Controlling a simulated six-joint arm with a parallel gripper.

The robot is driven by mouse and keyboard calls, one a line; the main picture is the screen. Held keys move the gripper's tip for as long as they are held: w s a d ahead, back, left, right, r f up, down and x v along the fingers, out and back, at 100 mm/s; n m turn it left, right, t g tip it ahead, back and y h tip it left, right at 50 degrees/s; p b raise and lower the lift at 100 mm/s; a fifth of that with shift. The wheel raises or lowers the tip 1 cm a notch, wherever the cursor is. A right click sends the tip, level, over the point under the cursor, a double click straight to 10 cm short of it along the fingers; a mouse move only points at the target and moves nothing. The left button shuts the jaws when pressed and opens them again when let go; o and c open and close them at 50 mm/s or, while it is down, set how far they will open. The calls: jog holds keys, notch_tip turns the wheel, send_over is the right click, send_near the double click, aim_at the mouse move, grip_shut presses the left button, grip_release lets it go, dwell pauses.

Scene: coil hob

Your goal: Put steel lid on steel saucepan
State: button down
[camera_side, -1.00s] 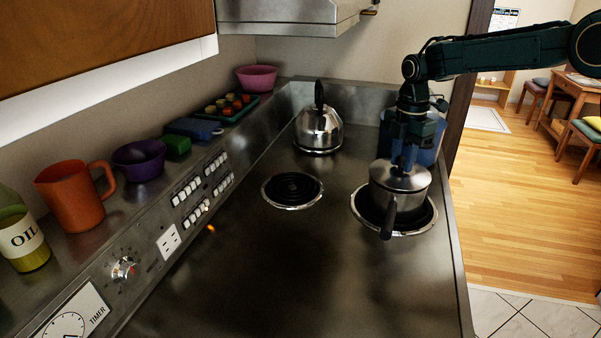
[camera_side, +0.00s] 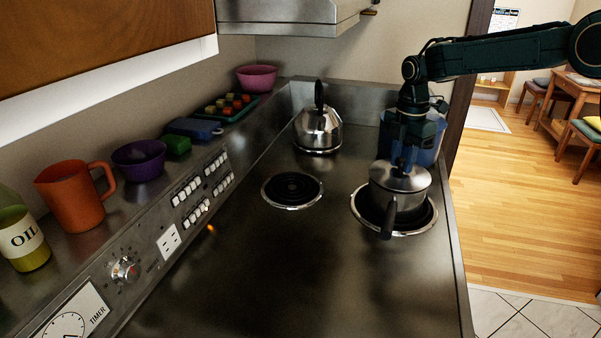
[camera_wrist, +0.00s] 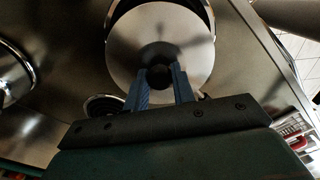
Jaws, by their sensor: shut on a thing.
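The steel saucepan (camera_side: 392,204) stands on the right-hand coil burner, its dark handle (camera_side: 388,222) pointing toward the side camera. The steel lid (camera_side: 410,181) lies over the saucepan's top and looks level; whether it is fully seated I cannot tell. In the wrist view the lid (camera_wrist: 140,48) is a round steel disc with a dark knob (camera_wrist: 159,77). My gripper (camera_side: 402,166) is above the lid, pointing down. In the wrist view the blue fingers of my gripper (camera_wrist: 160,82) are shut on the knob. The lid hides the saucepan's inside.
A steel kettle (camera_side: 318,132) stands at the back of the hob. An empty coil burner (camera_side: 292,189) lies left of the saucepan. A blue pot (camera_side: 427,150) stands behind my gripper. The front of the hob is clear. Bowls and an orange jug (camera_side: 74,197) line the left ledge.

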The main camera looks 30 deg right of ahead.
jog(key=shift+f, duration=0.4)
dwell(1.1)
jog(key=c, duration=0.6)
grip_release()
jog(key=shift+r, duration=0.2)
jog(key=shift+r, duration=3.3)
jog(key=shift+s+r, duration=0.1)
